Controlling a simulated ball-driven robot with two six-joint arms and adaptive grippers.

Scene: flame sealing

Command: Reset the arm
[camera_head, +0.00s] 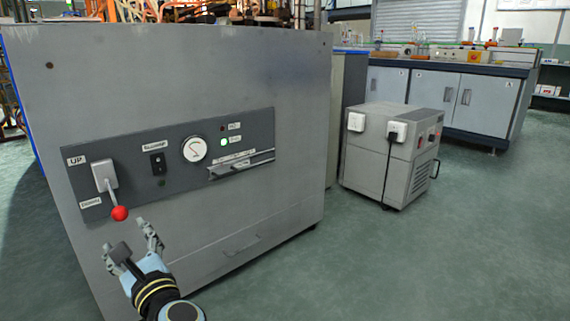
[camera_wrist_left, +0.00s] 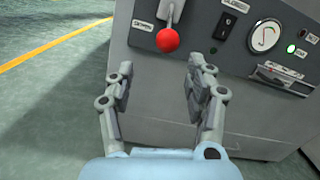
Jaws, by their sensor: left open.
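My left gripper (camera_head: 133,238) is in front of the grey cabinet, a little below the lever's red knob (camera_head: 120,213). In the left wrist view the left gripper (camera_wrist_left: 165,76) has its two fingers well apart with nothing between them. The red knob (camera_wrist_left: 168,39) shows beyond and between the fingertips, apart from them. The lever (camera_head: 105,176) points down from its grey housing on the dark control panel (camera_head: 136,183). My right gripper is in neither view.
The grey cabinet (camera_head: 270,85) fills the left of the head view. Its panel has a black switch (camera_head: 158,163), a round gauge (camera_head: 194,149) and a lit green light (camera_head: 225,142). A grey wheeled unit (camera_head: 375,165) stands to the right. The green floor (camera_head: 450,260) at right is clear.

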